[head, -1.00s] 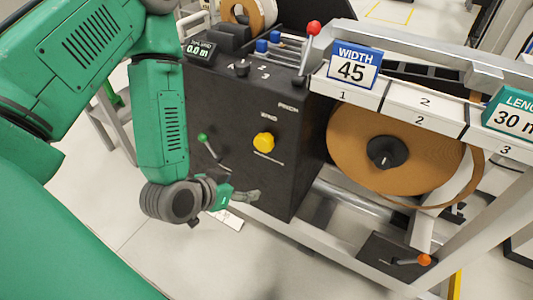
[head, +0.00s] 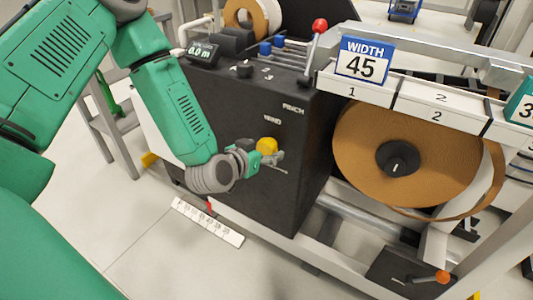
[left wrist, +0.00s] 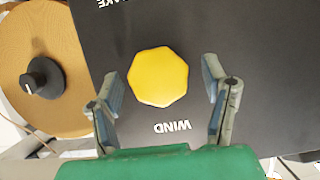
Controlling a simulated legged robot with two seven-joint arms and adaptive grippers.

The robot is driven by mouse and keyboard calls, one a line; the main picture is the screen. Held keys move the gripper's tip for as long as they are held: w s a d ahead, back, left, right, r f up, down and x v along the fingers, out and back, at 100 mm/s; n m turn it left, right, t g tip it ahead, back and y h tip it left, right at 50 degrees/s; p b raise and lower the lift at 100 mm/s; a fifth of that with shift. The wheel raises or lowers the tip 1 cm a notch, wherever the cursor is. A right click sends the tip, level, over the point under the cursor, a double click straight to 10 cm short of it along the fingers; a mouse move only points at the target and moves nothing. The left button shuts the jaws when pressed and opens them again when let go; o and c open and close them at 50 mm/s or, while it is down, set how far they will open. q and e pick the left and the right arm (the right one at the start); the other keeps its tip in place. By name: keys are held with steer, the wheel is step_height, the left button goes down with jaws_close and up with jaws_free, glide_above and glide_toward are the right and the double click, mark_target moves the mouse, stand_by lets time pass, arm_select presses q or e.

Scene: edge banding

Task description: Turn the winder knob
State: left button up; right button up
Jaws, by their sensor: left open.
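The winder knob is a yellow faceted knob (head: 267,145) on the front of the black cabinet (head: 270,190), below the word WIND. My left gripper (head: 272,161) is at the knob and partly covers its lower side in the head view. In the left wrist view the yellow knob (left wrist: 158,77) lies between the two open fingers of my left gripper (left wrist: 160,72), with dark panel showing on both sides of it. Whether the fingertips reach past the knob's face cannot be told. My right gripper is not in view.
A brown banding roll (head: 375,160) with a black hub stands right of the cabinet. A red-tipped lever (head: 319,27) and a WIDTH 45 sign (head: 362,61) stand above. A white ruler strip (head: 207,222) lies low below my forearm.

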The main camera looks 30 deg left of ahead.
arm_select(q)
steer(key=shift+w+f, duration=0.25)
steer(key=shift+w, duration=0.45)
steer(key=shift+d, duration=0.1)
steer(key=c, duration=1.2)
steer(key=shift+o, duration=0.2)
steer(key=shift+n+h+p, duration=0.4)
steer(key=shift+n+h, duration=0.4)
steer(key=shift+n, duration=0.2)
steer(key=shift+n+t+h, duration=0.3)
steer(key=shift+n+h, duration=0.5)
steer(key=shift+n, duration=0.5)
